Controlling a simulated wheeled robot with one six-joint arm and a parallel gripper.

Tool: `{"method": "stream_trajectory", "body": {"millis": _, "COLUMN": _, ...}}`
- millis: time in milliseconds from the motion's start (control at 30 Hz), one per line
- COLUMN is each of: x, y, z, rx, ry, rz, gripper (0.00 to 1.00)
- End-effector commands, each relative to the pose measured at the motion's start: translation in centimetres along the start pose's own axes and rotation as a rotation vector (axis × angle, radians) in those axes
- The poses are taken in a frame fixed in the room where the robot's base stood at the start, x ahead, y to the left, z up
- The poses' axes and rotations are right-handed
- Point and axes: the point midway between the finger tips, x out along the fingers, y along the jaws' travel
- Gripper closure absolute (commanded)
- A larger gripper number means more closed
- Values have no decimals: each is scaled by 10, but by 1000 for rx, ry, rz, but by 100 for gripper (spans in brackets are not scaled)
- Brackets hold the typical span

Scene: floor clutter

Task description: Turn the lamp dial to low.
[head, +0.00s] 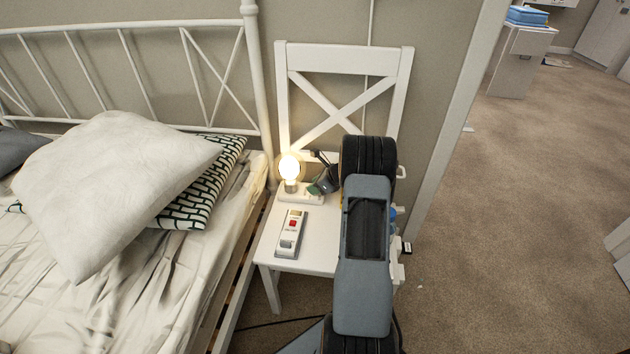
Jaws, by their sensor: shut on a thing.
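A lamp with a round glowing bulb (290,168) and a white base (293,196) stands on the seat of a white chair, in the head view. A small green part, which looks like the lamp dial (314,189), shows at the right end of the base. My gripper (320,186) reaches in from the right and is shut on this dial. Its dark fingers and my arm hide much of the dial, so its setting cannot be read. The bulb is lit.
A grey and white device with a red button (291,232) lies on the chair seat (318,245) in front of the lamp. The bed (110,290) with pillows is at the left. The chair back (340,60) stands behind the lamp. Open carpet lies at the right.

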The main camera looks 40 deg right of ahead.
Motion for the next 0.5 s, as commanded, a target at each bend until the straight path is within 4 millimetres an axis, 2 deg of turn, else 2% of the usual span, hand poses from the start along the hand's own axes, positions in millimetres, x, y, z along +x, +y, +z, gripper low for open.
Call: {"method": "stream_trajectory", "body": {"millis": 500, "x": 1, "y": -4, "z": 0, "rx": -343, "ry": 0, "rz": 342, "gripper": 90}}
